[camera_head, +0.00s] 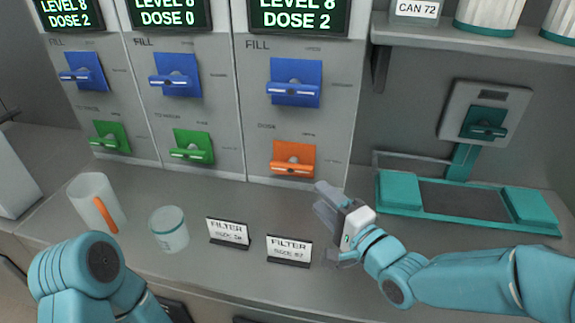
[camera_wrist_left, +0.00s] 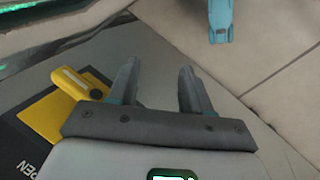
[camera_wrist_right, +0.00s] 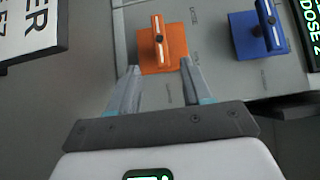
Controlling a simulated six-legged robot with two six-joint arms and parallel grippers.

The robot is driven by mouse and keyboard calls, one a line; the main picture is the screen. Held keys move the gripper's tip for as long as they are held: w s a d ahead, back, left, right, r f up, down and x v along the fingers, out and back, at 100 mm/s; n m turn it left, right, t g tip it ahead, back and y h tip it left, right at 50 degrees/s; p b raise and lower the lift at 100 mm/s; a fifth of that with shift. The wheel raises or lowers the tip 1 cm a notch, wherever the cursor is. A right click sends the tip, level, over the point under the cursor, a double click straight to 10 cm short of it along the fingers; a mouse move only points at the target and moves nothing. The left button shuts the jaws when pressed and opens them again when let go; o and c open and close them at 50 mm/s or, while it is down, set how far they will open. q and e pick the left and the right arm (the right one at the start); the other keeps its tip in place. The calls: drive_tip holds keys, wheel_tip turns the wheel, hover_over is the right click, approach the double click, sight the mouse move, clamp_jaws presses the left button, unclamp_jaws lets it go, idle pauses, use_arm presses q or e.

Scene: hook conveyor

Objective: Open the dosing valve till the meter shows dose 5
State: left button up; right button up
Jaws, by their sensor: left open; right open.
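The orange dosing valve (camera_head: 293,158), labelled DOSE, is on the right panel below a blue FILL valve (camera_head: 295,83). The meter (camera_head: 299,17) above them reads LEVEL 8, DOSE 2. In the head view my right gripper (camera_head: 328,203) is just below and to the right of the orange valve. In the right wrist view it is open, with the orange valve (camera_wrist_right: 161,45) ahead of its fingertips and no contact visible. My left gripper (camera_wrist_left: 157,75) is open and empty in its wrist view, near a yellow handle (camera_wrist_left: 70,90); the head view shows only its arm.
Two other panels have blue and green valves (camera_head: 110,137) with meters above. A teal-padded device (camera_head: 463,199) sits at the right.

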sight(292, 171)
drive_tip(key=x, duration=1.2)
drive_tip(key=shift+w+a+p, duration=0.2)
drive_tip(key=shift+w+p, duration=0.05)
drive_tip(key=shift+p, duration=0.05)
clamp_jaws()
